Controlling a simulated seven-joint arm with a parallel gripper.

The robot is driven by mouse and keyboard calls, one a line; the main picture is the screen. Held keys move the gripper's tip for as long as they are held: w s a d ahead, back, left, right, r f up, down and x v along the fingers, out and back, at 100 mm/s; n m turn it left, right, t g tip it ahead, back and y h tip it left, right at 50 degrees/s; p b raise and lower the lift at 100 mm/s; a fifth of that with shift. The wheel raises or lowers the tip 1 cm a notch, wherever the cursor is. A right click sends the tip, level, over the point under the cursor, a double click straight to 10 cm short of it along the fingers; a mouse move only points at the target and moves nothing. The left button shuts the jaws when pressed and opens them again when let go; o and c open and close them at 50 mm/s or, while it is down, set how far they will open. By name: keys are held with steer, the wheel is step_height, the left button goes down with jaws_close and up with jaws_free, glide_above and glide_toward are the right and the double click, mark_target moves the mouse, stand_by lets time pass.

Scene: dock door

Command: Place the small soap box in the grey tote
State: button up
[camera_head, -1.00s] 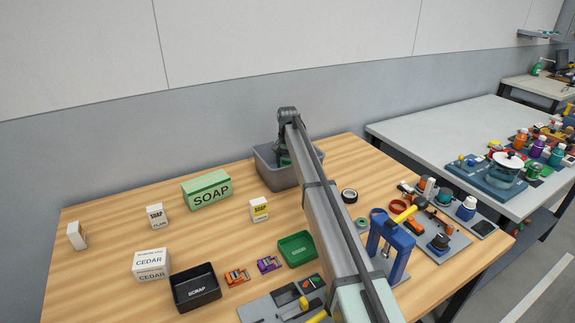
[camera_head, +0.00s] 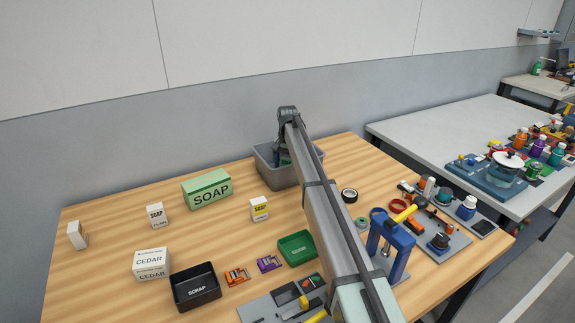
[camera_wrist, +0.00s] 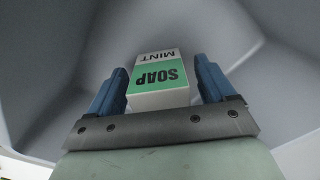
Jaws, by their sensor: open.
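The grey tote (camera_head: 268,178) stands at the back of the wooden table, and its grey walls (camera_wrist: 270,70) fill the wrist view. My gripper (camera_head: 281,157) is down inside it, partly hidden by my arm. In the wrist view my gripper (camera_wrist: 162,78) is open, with one blue finger on each side of a small white and green soap box (camera_wrist: 158,80) marked SOAP MINT. Small gaps show between the fingers and the box. The box is inside the tote; I cannot tell whether it rests on the floor.
A large green SOAP box (camera_head: 207,189), a plain soap box (camera_head: 157,216) and a yellow-topped soap box (camera_head: 260,208) stand left of the tote. A black scrap tray (camera_head: 196,287), a green tray (camera_head: 297,247) and a blue press (camera_head: 389,245) stand nearer.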

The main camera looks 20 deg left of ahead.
mark_target(288, 157)
step_height(288, 157, up, 12)
stand_by(0.5)
